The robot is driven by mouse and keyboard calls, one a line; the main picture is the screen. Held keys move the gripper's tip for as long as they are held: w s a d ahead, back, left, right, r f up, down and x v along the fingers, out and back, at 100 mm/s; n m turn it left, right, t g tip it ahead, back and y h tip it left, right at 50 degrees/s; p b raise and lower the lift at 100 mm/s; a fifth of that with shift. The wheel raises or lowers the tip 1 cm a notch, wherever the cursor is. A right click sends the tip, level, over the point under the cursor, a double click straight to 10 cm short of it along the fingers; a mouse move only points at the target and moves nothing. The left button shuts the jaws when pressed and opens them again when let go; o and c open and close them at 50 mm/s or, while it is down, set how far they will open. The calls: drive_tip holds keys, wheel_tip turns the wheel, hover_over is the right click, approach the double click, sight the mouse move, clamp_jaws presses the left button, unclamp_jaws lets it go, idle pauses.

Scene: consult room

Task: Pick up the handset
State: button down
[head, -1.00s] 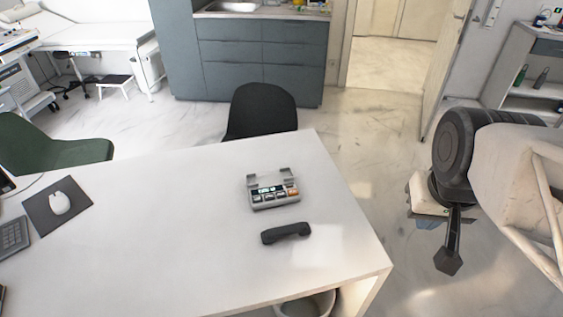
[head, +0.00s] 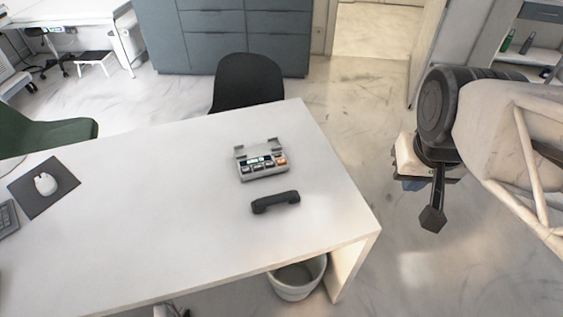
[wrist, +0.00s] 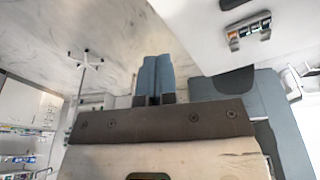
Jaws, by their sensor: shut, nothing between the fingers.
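The black handset (head: 276,202) lies on the white table, in front of the grey phone base (head: 262,162) and apart from it. In the wrist view the handset (wrist: 233,3) is cut off by the top edge, beside the phone base (wrist: 248,31). My gripper (head: 411,185) hangs off the table's right side, well away from the handset, partly hidden by my arm in the head view. In the wrist view its two blue fingers (wrist: 155,80) are together with nothing between them.
The white table (head: 150,210) has a clear top around the handset. A mouse on a dark mat (head: 62,190) lies at the left. A black chair (head: 247,82) stands behind the table, and a bin (head: 297,281) stands under its front right corner.

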drive_tip(key=c, duration=0.7)
unclamp_jaws()
drive_tip(key=n+g, duration=0.3)
drive_tip(key=n, duration=1.9)
hover_over(276, 197)
wheel_tip(276, 197, down, 26)
drive_tip(key=shift+d+r, duration=0.1)
drive_tip(key=shift+a+f+n, duration=0.2)
drive_tip(key=shift+f+n, duration=0.1)
drive_tip(key=shift+n, duration=0.1)
